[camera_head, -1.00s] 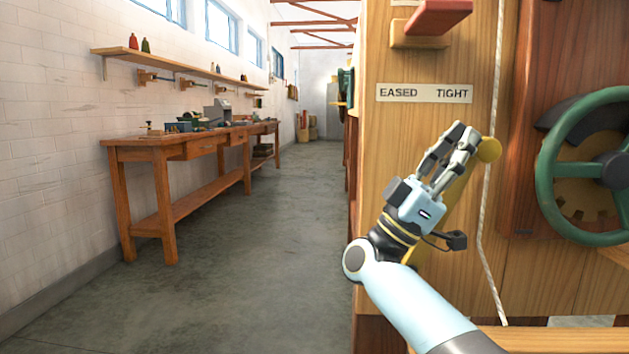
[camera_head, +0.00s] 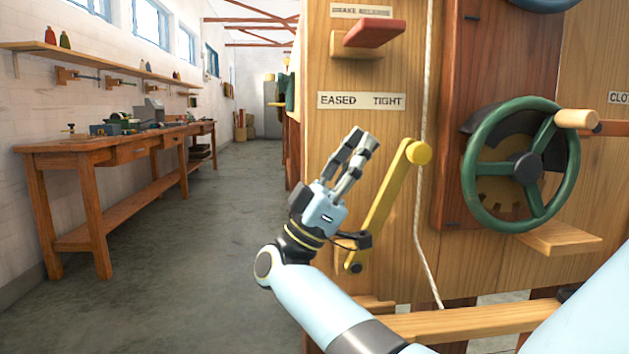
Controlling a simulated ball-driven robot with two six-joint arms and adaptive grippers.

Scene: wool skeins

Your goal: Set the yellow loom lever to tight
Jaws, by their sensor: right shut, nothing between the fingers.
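The yellow lever (camera_head: 383,208) leans up and to the right from its lower pivot on the wooden loom post. Its round yellow knob (camera_head: 418,152) is below and slightly right of the word TIGHT on the EASED/TIGHT label (camera_head: 361,101). My right gripper (camera_head: 362,142) is shut and empty, left of the knob, with a visible gap between fingertips and lever. Its wrist overlaps the view close to the lever's lower part. My left gripper is not in view.
A red brake-release handle (camera_head: 374,33) juts out above the label. A white rope (camera_head: 422,190) hangs just right of the knob. A green handwheel (camera_head: 475,150) is farther right. A workbench (camera_head: 100,147) stands along the left wall, with open floor between.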

